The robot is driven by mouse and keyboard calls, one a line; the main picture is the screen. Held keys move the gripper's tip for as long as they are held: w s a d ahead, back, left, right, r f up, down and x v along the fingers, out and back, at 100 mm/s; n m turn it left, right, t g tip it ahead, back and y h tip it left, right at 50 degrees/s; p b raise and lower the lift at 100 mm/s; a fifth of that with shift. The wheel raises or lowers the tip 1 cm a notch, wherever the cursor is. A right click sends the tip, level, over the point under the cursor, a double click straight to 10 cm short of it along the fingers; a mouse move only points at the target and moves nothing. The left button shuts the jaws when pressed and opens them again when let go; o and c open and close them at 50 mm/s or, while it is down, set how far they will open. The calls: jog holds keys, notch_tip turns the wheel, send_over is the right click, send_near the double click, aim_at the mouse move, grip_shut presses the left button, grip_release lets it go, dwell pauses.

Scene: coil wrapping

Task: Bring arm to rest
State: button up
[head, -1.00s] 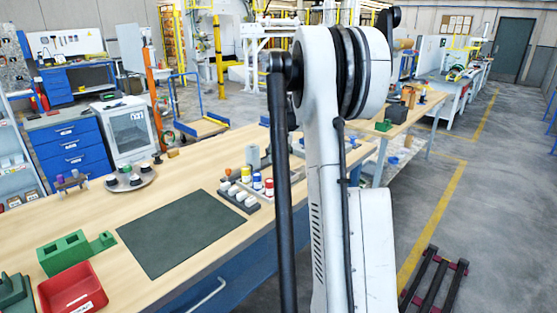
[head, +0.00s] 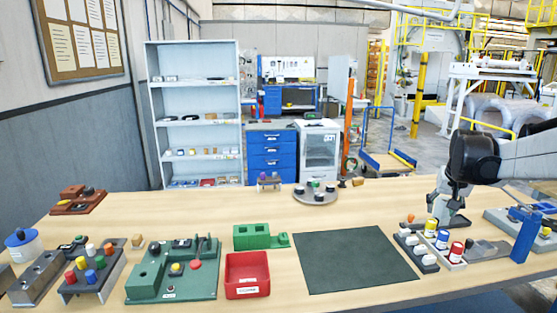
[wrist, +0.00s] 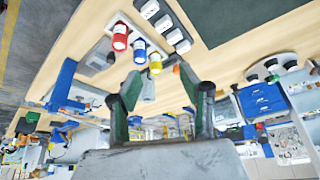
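My gripper (head: 440,212) hangs low over the right part of the wooden table, behind the tray of colored spools, with my arm coming in from the right edge. In the wrist view its two dark green fingers (wrist: 161,76) stand apart. A grey cylinder (wrist: 148,91) shows between them, but I cannot tell how far away it is; nothing is visibly clamped. The spools are yellow (head: 430,228), blue (head: 442,240) and red (head: 456,252), and white-topped pieces (head: 417,250) stand beside them.
A dark mat (head: 355,260) lies bare mid-table. Left of it are a red bin (head: 247,275), a green block (head: 258,237), a green fixture board (head: 175,285) and a peg rack (head: 92,280). A round grey plate (head: 316,197) with dark pieces sits at the back edge.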

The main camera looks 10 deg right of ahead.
jog(key=s+a+r+n, duration=0.1)
jog(key=s+a, duration=0.2)
jog(key=a, duration=0.4)
jog(key=s+a+r+n+t, duration=0.1)
jog(key=s+a, duration=0.3)
jog(key=a, duration=0.4)
jog(key=s+a+r+n, duration=0.1)
jog(key=s+a+r, duration=0.15)
jog(key=a, duration=0.45)
jog(key=s+a+f+n+t+y, duration=0.1)
jog(key=s+a+f, duration=0.2)
jog(key=s+a, duration=0.4)
jog(key=s+a+f+n+y, duration=0.1)
jog(key=s+a+f, duration=0.3)
jog(key=s+a, duration=0.4)
jog(key=shift+s+f+n+t, duration=0.15)
jog(key=shift+s+n+t, duration=0.25)
jog(key=shift+s+n, duration=0.1)
